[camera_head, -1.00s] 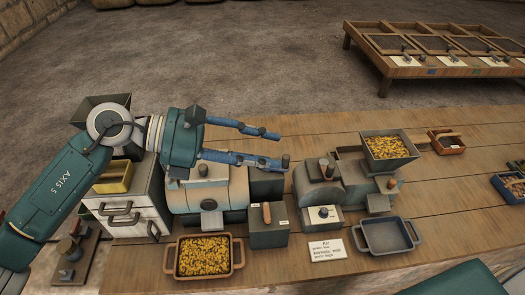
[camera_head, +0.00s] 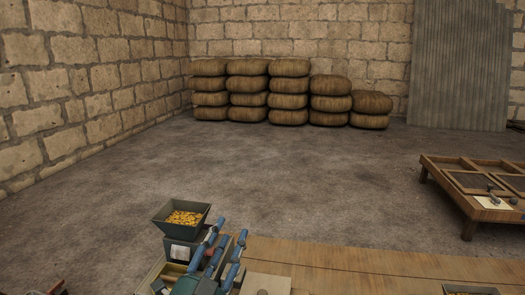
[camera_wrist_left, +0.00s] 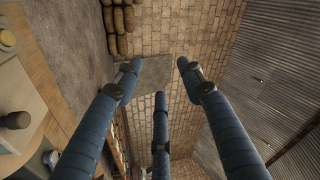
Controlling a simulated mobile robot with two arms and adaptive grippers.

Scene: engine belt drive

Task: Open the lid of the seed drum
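My left gripper (camera_head: 229,240) is at the bottom of the head view, with its blue fingers pointing away from me. The fingers are spread with nothing between them; they also show spread and empty in the left wrist view (camera_wrist_left: 160,78). Just right of them is a cream surface (camera_head: 274,281) with a dark knob, cut off by the frame's bottom edge; it looks like the top of the cream drum-shaped machine. A cream surface with a dark knob (camera_wrist_left: 15,120) also shows at the left of the wrist view. Most of the drum is out of frame. My right gripper is not in view.
A hopper (camera_head: 181,220) with yellow seeds stands just left of the gripper. A low wooden rack (camera_head: 455,193) stands at the far right. Stacked sacks (camera_head: 289,88) line the stone wall, with open floor before them.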

